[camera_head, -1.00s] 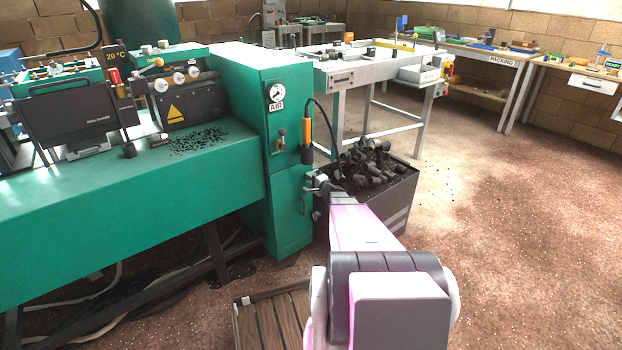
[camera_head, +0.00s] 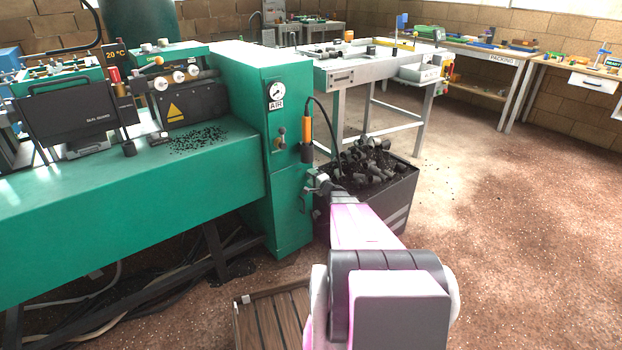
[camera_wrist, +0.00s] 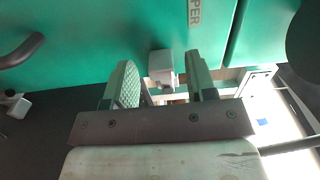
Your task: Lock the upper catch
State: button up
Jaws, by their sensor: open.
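The upper catch is a small pale grey block (camera_wrist: 162,66) on the green cabinet front in the wrist view, near a label of which the letters "PER" show. My gripper (camera_wrist: 160,60) is open, with one ridged finger on each side of the block and visible gaps between. I cannot tell how deep the fingers reach along it. In the head view my gripper (camera_head: 320,184) is at the right edge of the green cabinet (camera_head: 291,215), small and partly hidden by my arm. The catch cannot be made out clearly there.
A dark bin (camera_head: 393,200) full of black scrap stands right beside the cabinet and my arm. An orange-handled tool (camera_head: 307,128) with a cable hangs above my gripper. A wooden pallet (camera_head: 272,322) lies below. The floor to the right is free.

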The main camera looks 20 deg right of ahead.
jog(key=v, duration=1)
jog(key=shift+s, duration=0.1)
